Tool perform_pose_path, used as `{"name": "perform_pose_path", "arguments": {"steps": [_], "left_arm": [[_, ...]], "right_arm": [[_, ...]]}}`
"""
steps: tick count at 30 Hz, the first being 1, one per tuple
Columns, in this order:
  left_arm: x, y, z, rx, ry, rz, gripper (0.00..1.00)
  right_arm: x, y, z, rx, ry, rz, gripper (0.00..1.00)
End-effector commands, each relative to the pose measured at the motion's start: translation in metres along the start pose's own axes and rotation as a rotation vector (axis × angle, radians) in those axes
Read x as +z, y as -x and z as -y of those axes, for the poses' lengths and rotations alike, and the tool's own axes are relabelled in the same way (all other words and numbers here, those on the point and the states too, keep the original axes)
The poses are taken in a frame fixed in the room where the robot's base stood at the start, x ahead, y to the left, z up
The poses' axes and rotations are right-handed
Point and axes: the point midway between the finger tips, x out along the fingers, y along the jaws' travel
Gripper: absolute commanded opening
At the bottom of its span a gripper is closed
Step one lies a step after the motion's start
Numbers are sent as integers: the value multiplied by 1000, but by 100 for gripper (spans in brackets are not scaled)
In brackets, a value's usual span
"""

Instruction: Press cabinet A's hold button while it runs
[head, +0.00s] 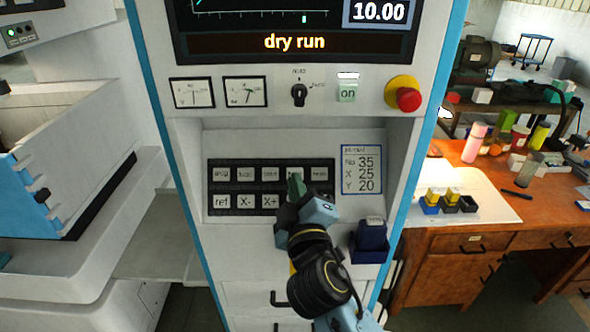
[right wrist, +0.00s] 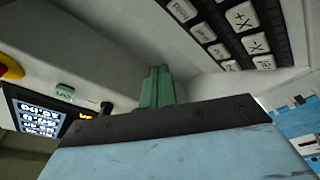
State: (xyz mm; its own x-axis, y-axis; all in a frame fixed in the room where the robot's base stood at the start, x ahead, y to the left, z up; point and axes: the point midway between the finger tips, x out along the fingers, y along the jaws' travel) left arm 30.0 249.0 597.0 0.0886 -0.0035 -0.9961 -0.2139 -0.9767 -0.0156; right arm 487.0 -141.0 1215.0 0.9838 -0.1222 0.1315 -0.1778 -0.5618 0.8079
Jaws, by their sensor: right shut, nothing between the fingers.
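The cabinet (head: 291,143) in front of me is white with blue edges; I see no letter on it. Its screen (head: 295,42) reads "dry run". A dark keypad (head: 241,187) with two rows of pale buttons sits in the recess. A top-row button (head: 295,174), fourth from the left, is partly covered by my right gripper (head: 296,186), and its label is not clear. The gripper's green fingers are shut and empty, at the keypad; I cannot tell if they touch it. In the right wrist view the fingers (right wrist: 157,86) are together, the keypad (right wrist: 232,32) beyond. My left gripper is not in view.
A number card (head: 361,170) and a dark blue block (head: 371,236) are right of the keypad. A cluttered wooden bench (head: 470,242) stands at right.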

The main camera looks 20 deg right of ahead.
Motion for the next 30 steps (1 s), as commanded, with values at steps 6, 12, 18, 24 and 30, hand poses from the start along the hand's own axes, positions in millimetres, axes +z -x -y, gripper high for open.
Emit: {"name": "perform_pose_path", "arguments": {"steps": [6,12,18,24,30], "left_arm": [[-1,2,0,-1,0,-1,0],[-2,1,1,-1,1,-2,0],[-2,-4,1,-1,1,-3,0],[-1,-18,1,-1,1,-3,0],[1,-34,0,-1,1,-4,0]], "right_arm": [[-8,1,-16,34,0,-11,0],[-8,1,-15,32,0,-10,0],[-3,-4,-10,31,1,-10,0],[10,-22,3,33,3,-10,0],[24,-42,17,33,1,-11,0]]}}
